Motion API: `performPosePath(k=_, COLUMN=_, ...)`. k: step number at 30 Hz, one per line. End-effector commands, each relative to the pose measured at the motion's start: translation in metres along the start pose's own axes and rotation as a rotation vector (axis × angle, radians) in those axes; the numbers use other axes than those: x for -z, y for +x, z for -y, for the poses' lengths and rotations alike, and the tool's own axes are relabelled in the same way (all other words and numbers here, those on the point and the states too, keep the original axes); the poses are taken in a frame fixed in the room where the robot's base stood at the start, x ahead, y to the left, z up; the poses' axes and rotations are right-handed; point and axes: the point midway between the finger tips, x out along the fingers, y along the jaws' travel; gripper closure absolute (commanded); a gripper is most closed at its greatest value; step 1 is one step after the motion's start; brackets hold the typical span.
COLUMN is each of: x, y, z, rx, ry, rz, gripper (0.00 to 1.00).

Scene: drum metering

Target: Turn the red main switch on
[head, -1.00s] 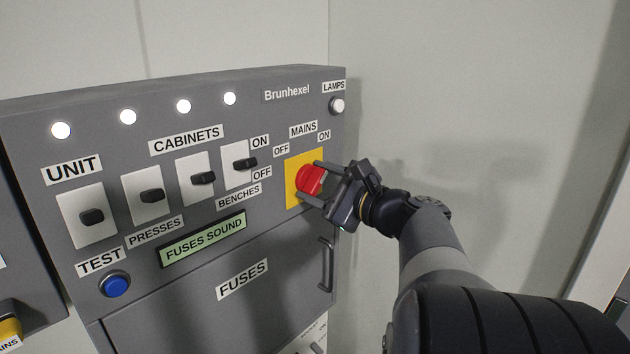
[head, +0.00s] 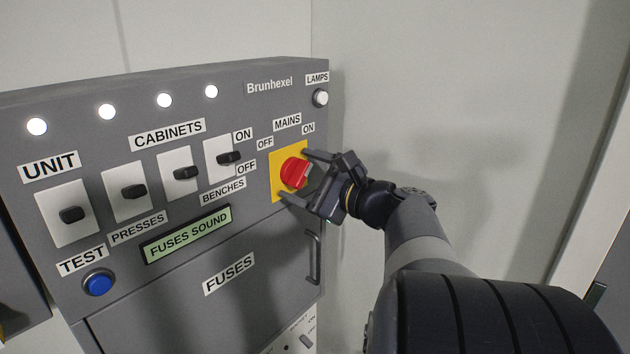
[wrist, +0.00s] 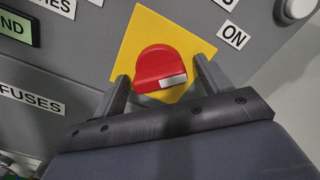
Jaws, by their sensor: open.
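The red main switch (head: 294,172) is a round knob on a yellow plate (head: 277,186) under the MAINS label, with OFF at its upper left and ON at its upper right. In the wrist view, the red knob (wrist: 158,64) has a white mark on its lower right edge. I cannot tell exactly which label the knob points at. My gripper (head: 295,175) is open, with one finger above the knob and one below it. In the wrist view, the fingers stand on either side of the knob, with gaps visible.
Several black cabinet switches (head: 186,173), lit white lamps (head: 164,100) and a blue TEST button (head: 98,283) are left of the knob. A green display (head: 188,235) reads FUSES SOUND. A door handle (head: 314,257) is below the knob, and a white LAMPS button (head: 320,97) above. Bare wall lies right.

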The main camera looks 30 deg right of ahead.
Motion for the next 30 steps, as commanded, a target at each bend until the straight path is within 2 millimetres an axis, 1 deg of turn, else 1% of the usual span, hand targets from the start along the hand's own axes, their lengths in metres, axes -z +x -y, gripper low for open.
performPosePath(k=5, x=0.001, y=-0.018, z=0.000, rx=0.005, ry=-0.002, rz=-0.002, gripper=0.27)
performPosePath(k=12, x=0.002, y=-0.058, z=0.000, rx=0.004, ry=-0.002, rz=-0.005, gripper=0.27)
performPosePath(k=18, x=0.002, y=-0.086, z=0.000, rx=0.004, ry=0.000, rz=-0.004, gripper=0.27)
performPosePath(k=24, x=0.001, y=-0.102, z=0.000, rx=0.002, ry=0.000, rz=-0.002, gripper=0.27)
performPosePath(k=30, x=0.000, y=-0.106, z=-0.001, rx=0.000, ry=0.001, rz=-0.001, gripper=0.27)
